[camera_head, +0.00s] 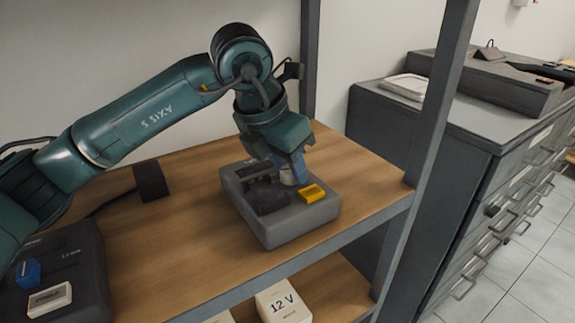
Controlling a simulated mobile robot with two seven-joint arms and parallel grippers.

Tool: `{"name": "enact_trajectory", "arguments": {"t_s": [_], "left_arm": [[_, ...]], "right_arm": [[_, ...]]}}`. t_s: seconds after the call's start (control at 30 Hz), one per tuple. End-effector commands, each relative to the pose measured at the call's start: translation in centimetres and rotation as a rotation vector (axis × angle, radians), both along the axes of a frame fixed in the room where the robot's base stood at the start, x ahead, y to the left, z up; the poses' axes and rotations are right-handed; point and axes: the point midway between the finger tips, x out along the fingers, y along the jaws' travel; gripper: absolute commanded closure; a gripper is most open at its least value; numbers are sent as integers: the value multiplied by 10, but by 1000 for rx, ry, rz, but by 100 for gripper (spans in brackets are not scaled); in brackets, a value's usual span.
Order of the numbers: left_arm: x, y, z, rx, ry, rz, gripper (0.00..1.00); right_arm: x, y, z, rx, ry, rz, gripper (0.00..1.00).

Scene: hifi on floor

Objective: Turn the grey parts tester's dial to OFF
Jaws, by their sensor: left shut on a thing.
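The grey parts tester (272,229) sits on the wooden shelf, near its right end. Its top carries a dark block, a yellow part (312,194) and a pale round dial (290,175). My left gripper (289,172) comes down from above with its blue-grey fingers at the dial, and it is shut on the dial. The fingers hide much of the dial, and I cannot read its setting or any marks around it. My right gripper is not in view.
A dark device (83,285) with a blue part and a white label stands at the shelf's left front. A small black box (151,181) with a cable lies behind it. A grey post (436,110) rises at the right. A "12 V" box (283,304) sits on the lower shelf.

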Motion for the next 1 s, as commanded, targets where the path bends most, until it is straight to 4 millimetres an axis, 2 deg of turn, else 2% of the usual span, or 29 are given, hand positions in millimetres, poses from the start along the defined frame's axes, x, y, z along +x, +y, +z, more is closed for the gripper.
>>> {"name": "enact_trajectory", "arguments": {"t_s": [0.37, 0.4, 0.5, 0.77, 0.87, 1.0], "left_arm": [[1, 0, 1, -1, -1, 8, 91], [1, 0, 2, -1, -1, 8, 65], [0, 0, 1, -2, -1, 6, 59], [0, 1, 3, -1, -1, 5, 59], [-2, 3, 11, -1, -3, 6, 59], [-9, 10, 36, -1, -6, 6, 59]], "right_arm": [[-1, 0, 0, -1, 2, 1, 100], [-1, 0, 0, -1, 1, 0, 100], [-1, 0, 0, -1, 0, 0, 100], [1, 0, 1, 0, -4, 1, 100], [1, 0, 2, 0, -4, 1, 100], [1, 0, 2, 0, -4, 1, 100]]}}
